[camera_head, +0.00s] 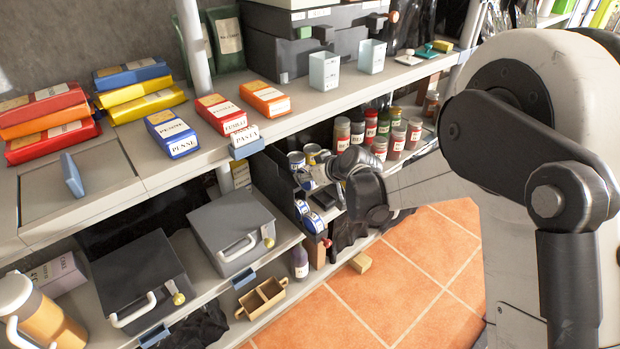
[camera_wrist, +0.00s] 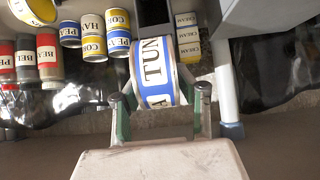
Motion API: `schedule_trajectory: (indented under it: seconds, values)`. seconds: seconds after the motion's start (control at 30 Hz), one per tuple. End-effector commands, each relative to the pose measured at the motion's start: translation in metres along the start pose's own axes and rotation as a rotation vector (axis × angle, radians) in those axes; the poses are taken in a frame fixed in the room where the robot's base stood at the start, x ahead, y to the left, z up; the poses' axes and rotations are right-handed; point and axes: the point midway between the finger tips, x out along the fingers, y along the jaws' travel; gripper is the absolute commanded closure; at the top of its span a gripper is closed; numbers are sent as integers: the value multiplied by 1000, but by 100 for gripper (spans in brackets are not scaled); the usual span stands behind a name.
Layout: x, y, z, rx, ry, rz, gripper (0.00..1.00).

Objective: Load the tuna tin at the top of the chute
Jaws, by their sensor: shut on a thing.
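The tuna tin (camera_wrist: 155,88) has a blue and white label reading TUN and lies between the two fingers of my gripper (camera_wrist: 161,96) in the wrist view, held by both. In the head view my gripper (camera_head: 338,168) is at the lower shelf bay, beside a dark rack (camera_head: 273,188) that looks like the chute. Blue and white tins (camera_head: 314,223) lie low in this rack, and others stand at its far end. I cannot make out the held tin apart from the gripper there. A dark upright strip (camera_wrist: 153,12) is just behind the tin; I cannot tell whether it touches.
Several jars (camera_head: 385,135) stand right of the rack. Stacked tins (camera_wrist: 92,35) and cream boxes (camera_wrist: 188,40) sit behind the held tin. A pale post (camera_wrist: 228,95) rises at its right. Grey boxes (camera_head: 230,232) fill the shelf to the left. A wooden tray (camera_head: 262,297) stands below.

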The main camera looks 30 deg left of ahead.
Motion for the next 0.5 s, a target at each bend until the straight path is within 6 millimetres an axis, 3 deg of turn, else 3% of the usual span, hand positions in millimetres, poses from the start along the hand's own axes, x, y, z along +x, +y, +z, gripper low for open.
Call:
schedule_trajectory:
  seconds: [0.5]
  values:
    - [30, 0, -20, -1, -1, -1, 100]
